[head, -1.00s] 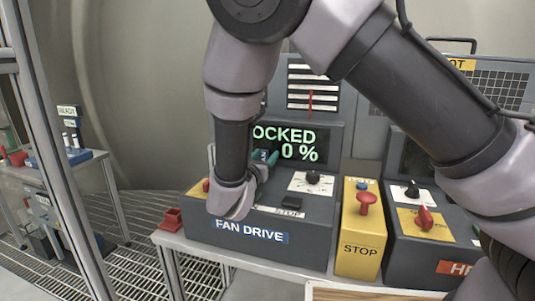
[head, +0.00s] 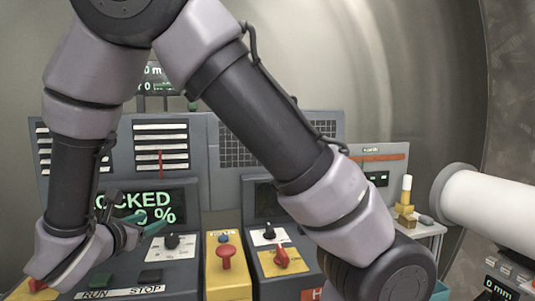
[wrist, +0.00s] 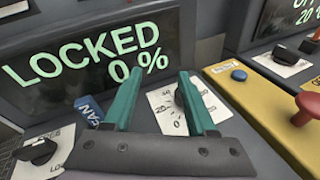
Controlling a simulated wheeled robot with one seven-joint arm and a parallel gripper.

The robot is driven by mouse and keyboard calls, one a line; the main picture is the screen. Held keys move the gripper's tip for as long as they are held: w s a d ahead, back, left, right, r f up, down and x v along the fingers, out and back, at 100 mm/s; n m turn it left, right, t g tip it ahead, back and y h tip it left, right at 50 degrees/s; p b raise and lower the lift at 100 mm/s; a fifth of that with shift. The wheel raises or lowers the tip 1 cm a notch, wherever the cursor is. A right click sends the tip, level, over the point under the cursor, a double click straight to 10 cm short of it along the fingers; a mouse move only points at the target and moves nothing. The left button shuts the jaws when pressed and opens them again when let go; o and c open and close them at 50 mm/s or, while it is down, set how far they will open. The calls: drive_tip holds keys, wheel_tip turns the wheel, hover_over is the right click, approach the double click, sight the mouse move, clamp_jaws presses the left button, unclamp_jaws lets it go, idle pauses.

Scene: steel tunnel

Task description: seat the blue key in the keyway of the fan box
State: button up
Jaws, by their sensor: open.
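The blue key, its tag reading FAN (wrist: 88,112), stands at the fan box just left of my left finger in the wrist view. Its lower end is hidden, so I cannot tell whether it sits in the keyway. My gripper (wrist: 158,76) is open, with its teal fingers apart and nothing held between them. In the head view my gripper (head: 148,222) is in front of the fan box display (wrist: 95,55), which reads LOCKED 0 %. The key is hidden there by my arm. The keyway is not visible in either view.
A black dial (wrist: 181,95) shows behind my right finger. Another black knob (wrist: 38,151) is at lower left. A yellow STOP box with a red mushroom button (head: 225,255) stands to the right. A second console with a red knob (head: 281,256) is beyond it.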

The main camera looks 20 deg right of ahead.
drive_tip(key=s+d+r+m+g, duration=0.1)
drive_tip(key=d+r+m+g, duration=0.1)
drive_tip(key=d+m+g, duration=0.35)
drive_tip(key=s+d+r+m+g+y, duration=0.1)
drive_tip(key=d+r+m+g, duration=0.1)
drive_tip(key=d+m, duration=0.6)
drive_tip(key=s+d+r+m+g, duration=0.1)
drive_tip(key=d+r+m+g, duration=0.2)
drive_tip(key=d, duration=0.7)
drive_tip(key=s+d+r+m+t+y, duration=0.2)
drive_tip(key=s+r+m+y, duration=0.2)
drive_tip(key=m, duration=0.4)
drive_tip(key=s+d+r+m+t+y, duration=0.2)
drive_tip(key=s+d+r+m+y, duration=0.1)
drive_tip(key=r+m, duration=0.4)
drive_tip(key=shift+s+d+m+y, duration=0.35)
drive_tip(key=shift+s+y, duration=0.15)
drive_tip(key=shift+s, duration=0.2)
